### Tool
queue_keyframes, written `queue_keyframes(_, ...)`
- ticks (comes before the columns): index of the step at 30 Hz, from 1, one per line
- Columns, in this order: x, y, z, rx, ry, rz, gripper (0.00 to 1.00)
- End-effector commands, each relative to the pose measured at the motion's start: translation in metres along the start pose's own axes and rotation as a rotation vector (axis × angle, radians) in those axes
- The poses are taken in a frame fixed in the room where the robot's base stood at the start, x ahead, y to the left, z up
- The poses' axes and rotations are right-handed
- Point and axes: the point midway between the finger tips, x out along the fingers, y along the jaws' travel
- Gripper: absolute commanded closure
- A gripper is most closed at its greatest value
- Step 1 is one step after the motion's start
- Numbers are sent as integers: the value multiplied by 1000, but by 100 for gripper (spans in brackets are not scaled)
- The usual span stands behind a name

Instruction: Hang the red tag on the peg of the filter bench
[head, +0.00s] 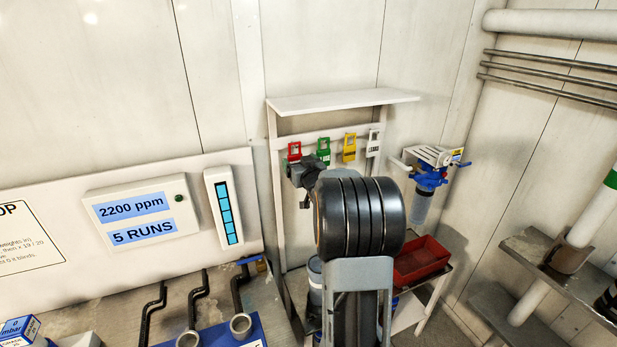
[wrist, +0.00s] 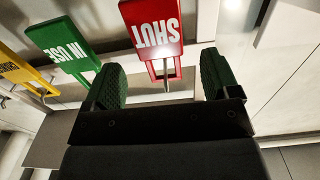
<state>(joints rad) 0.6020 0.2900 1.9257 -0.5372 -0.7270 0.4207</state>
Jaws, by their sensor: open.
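The red tag (head: 294,151) hangs at the left end of a row on the white rack's rail. In the wrist view the red tag (wrist: 152,30) reads SHUT upside down, with a thin metal peg at its slotted end. My gripper (head: 303,168) is just below and in front of it in the head view. In the wrist view my gripper (wrist: 162,82) is open, its green-padded fingers either side of the tag's slotted end, not closed on it.
A green tag (head: 323,150), a yellow tag (head: 349,147) and a white tag (head: 373,143) hang to the right of the red one. A white shelf (head: 340,101) overhangs them. A red bin (head: 421,259) sits low on the right, partly behind my arm.

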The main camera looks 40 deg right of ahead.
Motion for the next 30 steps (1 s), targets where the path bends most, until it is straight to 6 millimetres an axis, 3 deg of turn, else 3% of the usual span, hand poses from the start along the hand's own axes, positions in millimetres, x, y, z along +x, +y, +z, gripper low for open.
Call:
queue_keyframes(9,-67,0,2,0,3,3,18)
queue_keyframes(15,-97,0,1,-1,1,2,18)
queue_keyframes(21,-113,0,0,0,1,1,18)
queue_keyframes(30,-116,4,6,-31,-34,22,18)
